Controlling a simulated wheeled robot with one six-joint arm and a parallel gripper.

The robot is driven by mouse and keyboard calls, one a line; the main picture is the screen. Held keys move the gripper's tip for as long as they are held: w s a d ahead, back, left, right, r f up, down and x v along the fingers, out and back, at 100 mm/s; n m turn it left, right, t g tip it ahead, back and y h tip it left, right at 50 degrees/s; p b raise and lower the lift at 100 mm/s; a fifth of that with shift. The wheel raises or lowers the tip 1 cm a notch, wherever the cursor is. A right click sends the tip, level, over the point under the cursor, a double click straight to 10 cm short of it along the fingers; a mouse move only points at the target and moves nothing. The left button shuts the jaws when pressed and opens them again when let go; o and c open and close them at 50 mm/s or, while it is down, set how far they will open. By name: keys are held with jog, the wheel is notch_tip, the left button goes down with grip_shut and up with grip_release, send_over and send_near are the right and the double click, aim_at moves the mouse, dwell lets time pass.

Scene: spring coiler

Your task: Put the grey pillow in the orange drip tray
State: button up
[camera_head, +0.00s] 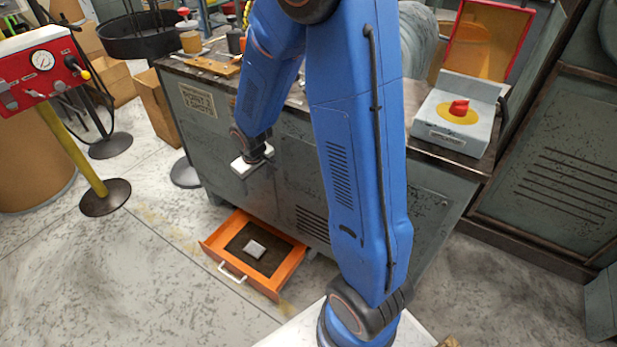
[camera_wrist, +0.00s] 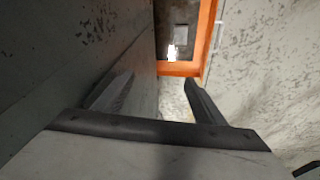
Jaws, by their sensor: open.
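The orange drip tray (camera_head: 283,283) is pulled out like a drawer at the foot of the green machine. The grey pillow (camera_head: 255,248), small and pale, lies on its dark floor, near the middle. My gripper (camera_head: 245,169) is above the tray's back left side, close to the machine's front; its fingers are hard to make out there. In the wrist view my gripper (camera_wrist: 158,79) has its two dark fingers wide apart with nothing between them. The tray (camera_wrist: 178,69) and the pillow (camera_wrist: 179,36) show beyond the fingertips, clear of them.
The machine's front panel (camera_head: 300,180) stands right beside my gripper and fills the left of the wrist view. A white handle (camera_head: 232,272) juts from the tray's front. Open concrete floor (camera_head: 130,270) lies left of the tray.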

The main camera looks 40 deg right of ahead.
jog(key=s+d+r+m+t, duration=0.1)
jog(key=s+r, duration=0.5)
jog(key=r, duration=0.2)
jog(key=s+d+r, duration=0.1)
jog(key=s+r, duration=0.5)
jog(key=r, duration=0.2)
jog(key=s+r, duration=0.4)
jog(key=s, duration=0.4)
jog(key=s+a+r+m, duration=0.1)
jog(key=s+r, duration=0.4)
jog(key=s, duration=0.4)
jog(key=shift+s+m+t, duration=0.2)
jog(key=shift+m+t, duration=0.1)
jog(key=shift+t, duration=0.1)
